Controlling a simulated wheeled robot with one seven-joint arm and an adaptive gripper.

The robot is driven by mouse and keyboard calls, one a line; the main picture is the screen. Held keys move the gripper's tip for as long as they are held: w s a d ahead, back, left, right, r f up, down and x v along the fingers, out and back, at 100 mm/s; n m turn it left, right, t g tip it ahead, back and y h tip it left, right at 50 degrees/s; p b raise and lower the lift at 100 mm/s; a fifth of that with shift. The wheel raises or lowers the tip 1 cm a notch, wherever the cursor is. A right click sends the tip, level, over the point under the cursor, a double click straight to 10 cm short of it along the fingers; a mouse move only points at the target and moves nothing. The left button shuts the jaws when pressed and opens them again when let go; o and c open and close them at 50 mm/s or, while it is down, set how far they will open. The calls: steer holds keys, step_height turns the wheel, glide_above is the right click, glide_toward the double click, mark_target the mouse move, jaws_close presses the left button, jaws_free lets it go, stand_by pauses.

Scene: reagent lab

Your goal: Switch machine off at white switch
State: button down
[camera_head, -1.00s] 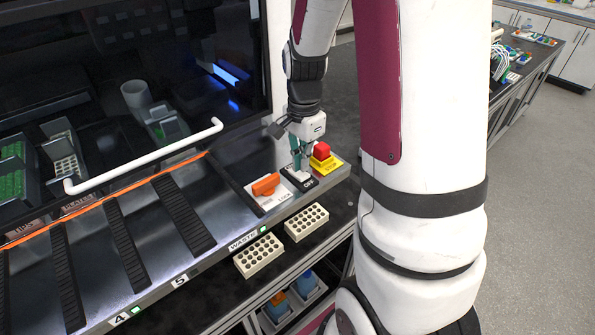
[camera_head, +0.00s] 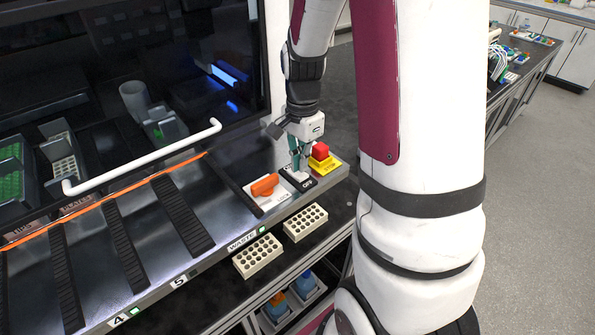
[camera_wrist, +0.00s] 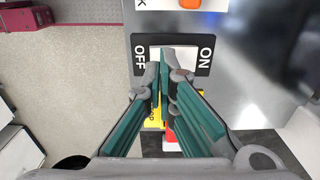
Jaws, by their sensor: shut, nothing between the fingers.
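The white switch (camera_wrist: 184,56) sits in a black plate (camera_wrist: 172,38), with OFF on the left and ON on the right in the wrist view. In the head view the switch plate (camera_head: 306,186) lies near the right end of the machine's front ledge. My gripper (camera_wrist: 165,67) is shut and empty, its teal fingertips over the white switch and hiding much of it. In the head view my gripper (camera_head: 298,170) points down at the switch. I cannot tell whether the fingertips touch it, or which side of the switch is pressed in.
A red button on a yellow base (camera_head: 321,153) stands close right of the switch. An orange rotary lock knob (camera_head: 265,185) is close to its left. A white handle bar (camera_head: 145,160) crosses the machine's front. Perforated racks (camera_head: 257,257) lie on the shelf below.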

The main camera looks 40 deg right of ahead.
mark_target(301, 175)
steer(key=shift+f+b, duration=0.45)
steer(key=shift+f, duration=0.65)
stand_by(0.8)
steer(key=shift+r+p, duration=1.65)
steer(key=shift+r, duration=1.9)
steer(key=shift+r, duration=0.1)
steer(key=s+a+r+n+t, duration=0.5)
steer(key=s+a+r+n, duration=1)
steer(key=a+r+n, duration=0.1)
steer(key=shift+s+r+n+t+b, duration=0.3)
steer(key=shift+s+r+n+b, duration=0.1)
steer(key=shift+n, duration=0.4)
